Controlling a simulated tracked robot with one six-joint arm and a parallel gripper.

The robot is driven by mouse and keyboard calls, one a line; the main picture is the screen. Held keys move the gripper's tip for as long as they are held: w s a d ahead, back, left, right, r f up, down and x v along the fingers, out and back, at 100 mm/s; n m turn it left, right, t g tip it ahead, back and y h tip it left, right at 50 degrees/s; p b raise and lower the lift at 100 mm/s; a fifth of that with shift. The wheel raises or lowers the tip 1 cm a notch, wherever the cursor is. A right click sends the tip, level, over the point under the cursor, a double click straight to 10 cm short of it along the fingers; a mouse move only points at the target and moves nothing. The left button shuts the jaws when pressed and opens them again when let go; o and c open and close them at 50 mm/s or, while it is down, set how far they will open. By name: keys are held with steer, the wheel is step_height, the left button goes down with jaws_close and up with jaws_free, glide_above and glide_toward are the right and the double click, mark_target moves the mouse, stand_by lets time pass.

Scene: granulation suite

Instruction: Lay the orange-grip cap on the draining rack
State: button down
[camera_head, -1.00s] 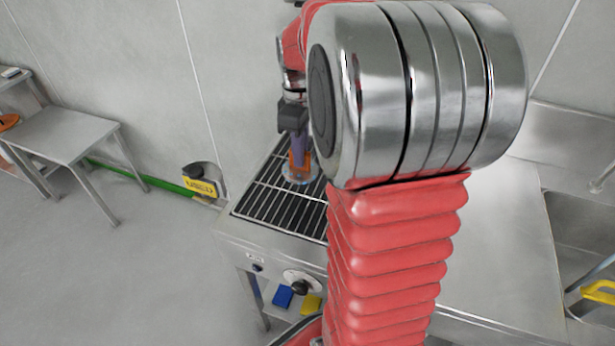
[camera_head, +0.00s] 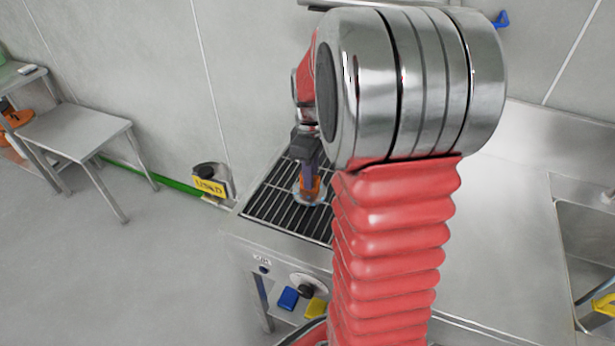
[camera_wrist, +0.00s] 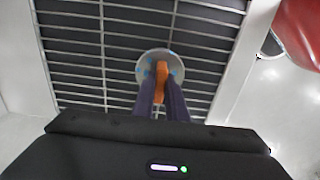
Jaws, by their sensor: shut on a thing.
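The cap is a round clear-grey disc (camera_wrist: 178,68) with an orange grip (camera_wrist: 160,78). My gripper (camera_wrist: 160,92) is shut on the orange grip, with one purple finger on each side. In the head view my gripper (camera_head: 308,180) points down over the draining rack (camera_head: 265,207), and the cap (camera_head: 307,197) shows under it. The rack is a wire grid over a dark recess, set in the steel counter. The cap's disc lies flat at or just above the wires; I cannot tell whether it touches them. My arm hides the rack's right part in the head view.
The steel counter (camera_head: 490,240) is bare to the right, up to a sink (camera_head: 590,245) with a yellow item. A black-and-yellow labelled holder (camera_head: 210,187) stands left of the rack by the wall. Blue (camera_head: 288,298) and yellow (camera_head: 316,308) blocks lie on a low shelf.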

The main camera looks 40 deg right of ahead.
steer(key=c, duration=1.8)
jaws_free()
steer(key=shift+o, duration=0.2)
steer(key=shift+r, duration=0.1)
step_height(320, 180, up, 12)
